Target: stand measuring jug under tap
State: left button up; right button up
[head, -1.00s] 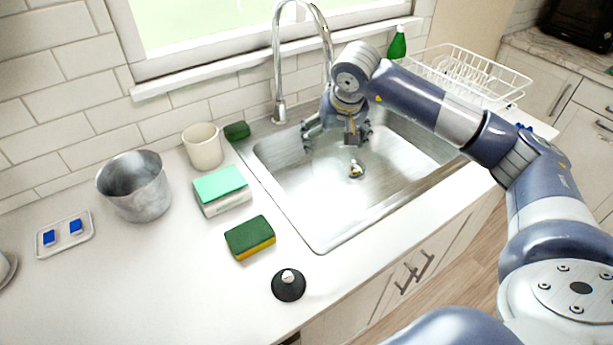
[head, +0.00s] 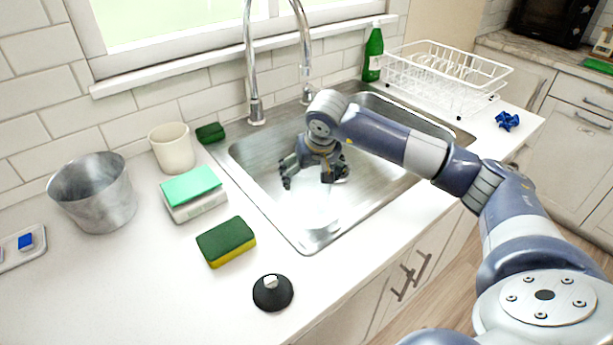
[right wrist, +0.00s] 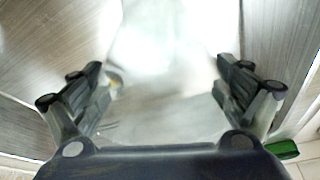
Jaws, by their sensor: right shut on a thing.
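A clear, whitish measuring jug (head: 319,210) shows faintly in the sink, just below my right gripper (head: 307,178). In the right wrist view the see-through jug (right wrist: 175,60) fills the space between the two fingers of my right gripper (right wrist: 160,82), which is shut on it. Its outline is hard to make out. The chrome tap (head: 252,60) arches up behind the sink; its spout end comes down behind and above my right gripper. The jug is in front of the tap, apart from it. My left gripper is out of view.
The steel sink (head: 262,190) surrounds the gripper. On the left counter are a metal bucket (head: 95,200), cream cup (head: 172,150), boxed green sponge (head: 192,195), green-yellow sponge (head: 226,242) and black plug (head: 273,293). A green bottle (head: 373,58) and dish rack (head: 450,85) stand right.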

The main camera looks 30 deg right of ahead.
aim_at(304, 174)
jog(key=shift+w+d+r, duration=0.15)
jog(key=shift+w+r, duration=0.05)
jog(key=shift+w, duration=0.5)
jog(key=shift+w+d, duration=0.15)
jog(key=shift+w, duration=0.4)
jog(key=shift+w+d, duration=0.15)
jog(key=shift+w, duration=0.35)
jog(key=shift+f+b, duration=0.55)
jog(key=shift+f, duration=0.15)
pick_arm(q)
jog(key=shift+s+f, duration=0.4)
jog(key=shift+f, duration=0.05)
pick_arm(e)
jog(key=shift+r, duration=0.1)
jog(key=o, duration=0.8)
jog(key=shift+f, duration=0.2)
jog(key=shift+o, duration=0.2)
